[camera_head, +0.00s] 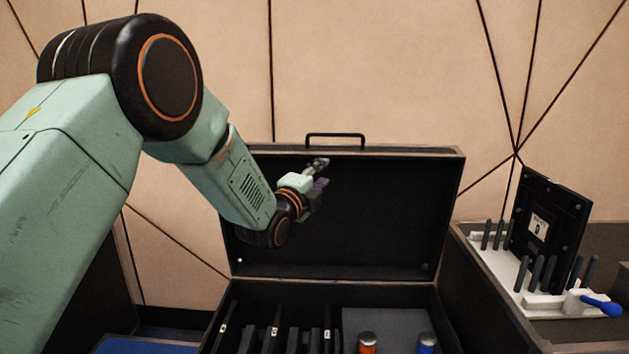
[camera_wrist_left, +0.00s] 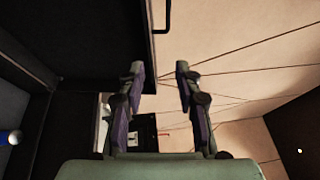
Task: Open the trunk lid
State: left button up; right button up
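The trunk (camera_head: 460,318) is a black case with light metal edges. Its lid (camera_head: 385,215) stands open and upright at the back, with a black handle (camera_head: 336,135) on its top edge. In the left wrist view the dark lid (camera_wrist_left: 100,35) fills the upper left, with the handle (camera_wrist_left: 160,15) at the top. My left gripper (camera_head: 321,175) is in front of the lid's inner face in the head view, near its upper middle. In the left wrist view the fingers (camera_wrist_left: 159,70) are apart with nothing between them. My right gripper is out of view.
At right, a white rack (camera_head: 505,265) on a dark surface holds a black panel (camera_head: 545,220) beside a blue-handled item (camera_head: 603,306). A panelled wall stands behind.

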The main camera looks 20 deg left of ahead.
pick_arm(q)
jog(key=shift+s+a+f, duration=0.1)
jog(key=shift+s+a, duration=0.05)
jog(key=shift+s, duration=1.15)
